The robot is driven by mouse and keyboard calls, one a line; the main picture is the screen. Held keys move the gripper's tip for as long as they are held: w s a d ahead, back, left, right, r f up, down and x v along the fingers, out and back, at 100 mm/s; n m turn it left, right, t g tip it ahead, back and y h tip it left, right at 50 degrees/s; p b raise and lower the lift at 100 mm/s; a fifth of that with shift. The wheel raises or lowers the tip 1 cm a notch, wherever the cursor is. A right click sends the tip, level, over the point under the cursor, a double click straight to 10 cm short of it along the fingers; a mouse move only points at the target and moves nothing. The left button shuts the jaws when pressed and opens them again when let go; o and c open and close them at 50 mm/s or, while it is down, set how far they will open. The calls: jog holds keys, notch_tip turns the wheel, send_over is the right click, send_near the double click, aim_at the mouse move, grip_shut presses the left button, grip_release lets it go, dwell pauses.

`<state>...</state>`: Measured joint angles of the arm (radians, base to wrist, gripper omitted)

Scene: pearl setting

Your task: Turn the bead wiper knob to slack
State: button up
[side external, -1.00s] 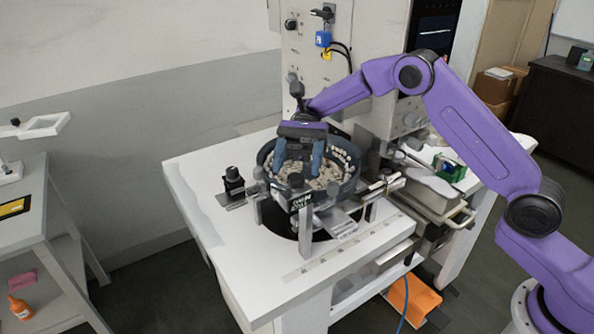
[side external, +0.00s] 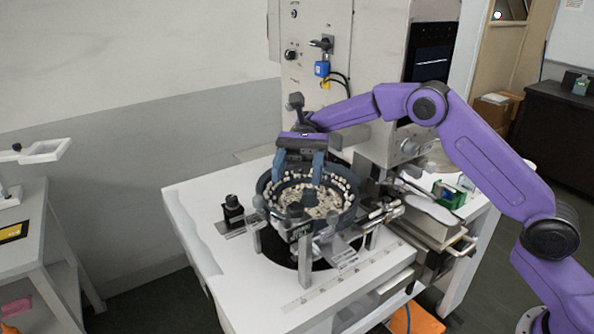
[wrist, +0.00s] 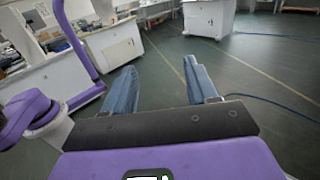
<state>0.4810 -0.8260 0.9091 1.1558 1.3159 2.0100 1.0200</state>
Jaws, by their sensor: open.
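A round dark bowl (side external: 347,216) full of pale beads stands on the white table. A dark knob (side external: 295,212) sits at the bowl's near rim, above a small dark label. Another black knob (side external: 232,203) stands on a block left of the bowl. I cannot tell for certain which is the bead wiper knob, and no slack mark is readable. My gripper (side external: 297,180) is open and empty above the bowl, its two blue fingers apart. The fingers also show in the wrist view (wrist: 159,70), with only floor and distant furniture beyond; neither knob shows there.
A tall machine panel (side external: 302,45) with a blue padlock (side external: 322,68) rises behind the bowl. Metal brackets and plates crowd the bowl's front and right side. A green item (side external: 447,194) lies on the right. The table's left front (side external: 235,270) is mostly clear.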

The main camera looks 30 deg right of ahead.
jog(key=t+y, duration=0.1)
jog(key=r+t+y, duration=0.1)
jog(key=shift+d+n+t, duration=0.1)
jog(key=shift+n+t, duration=0.2)
jog(key=shift+t, duration=0.1)
jog(key=t+y, duration=0.1)
jog(key=m+t+y, duration=0.3)
jog(key=m+t, duration=0.3)
jog(key=m, duration=0.2)
send_near(290, 213)
jog(key=x, duration=0.3)
jog(key=shift+r, duration=0.15)
jog(key=shift+x, duration=3.65)
jog(key=shift+c, duration=0.3)
